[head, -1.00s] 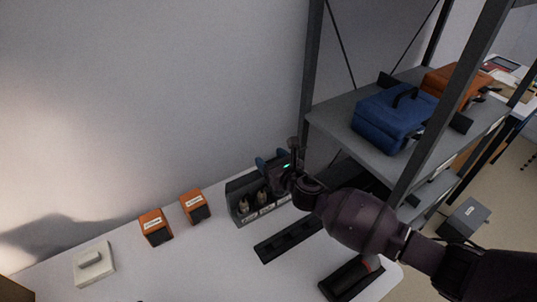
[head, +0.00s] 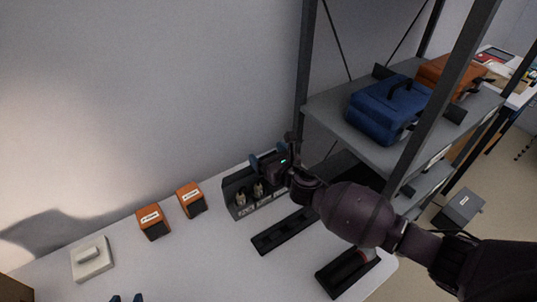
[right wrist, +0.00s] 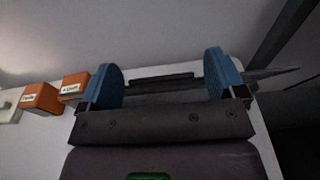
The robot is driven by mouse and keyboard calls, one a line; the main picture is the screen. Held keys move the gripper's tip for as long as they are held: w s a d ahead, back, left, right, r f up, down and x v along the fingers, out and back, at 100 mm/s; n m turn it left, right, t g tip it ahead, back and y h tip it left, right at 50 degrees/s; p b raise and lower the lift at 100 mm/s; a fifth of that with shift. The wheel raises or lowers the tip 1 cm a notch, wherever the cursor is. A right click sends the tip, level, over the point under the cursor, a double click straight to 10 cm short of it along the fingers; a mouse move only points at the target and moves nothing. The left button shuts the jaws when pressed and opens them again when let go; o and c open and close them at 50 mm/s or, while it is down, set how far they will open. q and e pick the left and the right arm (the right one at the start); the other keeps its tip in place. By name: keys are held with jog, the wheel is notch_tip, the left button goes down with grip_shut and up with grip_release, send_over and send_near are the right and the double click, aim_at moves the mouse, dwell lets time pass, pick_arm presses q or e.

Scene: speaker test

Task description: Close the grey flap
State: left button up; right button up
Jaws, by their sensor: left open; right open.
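A dark grey open box (head: 236,206) with light plugs inside stands on the white table against the wall. Its back panel stands raised; I take this to be the grey flap (head: 235,182), though its edges are hard to make out. My right gripper (head: 268,157) is open at the box's right back end and hides part of it. In the right wrist view, the right gripper's blue fingers (right wrist: 164,80) stand wide apart, with a thin dark bar seen between them; contact cannot be told. My left gripper (head: 127,298) shows only its fingertips at the bottom edge, open.
Two orange boxes (head: 153,222) (head: 191,200) and a white block (head: 92,258) lie to the left. Black trays (head: 285,232) (head: 347,274) lie in front. A metal shelf (head: 360,148) with a blue case (head: 388,108) and an orange case (head: 447,75) rises at right.

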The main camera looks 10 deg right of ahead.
pick_arm(q)
jog(key=shift+s+r+p, duration=0.15)
jog(key=shift+r+p, duration=0.15)
pick_arm(e)
jog(key=v, duration=1.1)
pick_arm(q)
jog(key=shift+w, duration=0.2)
pick_arm(e)
jog(key=shift+w, duration=0.1)
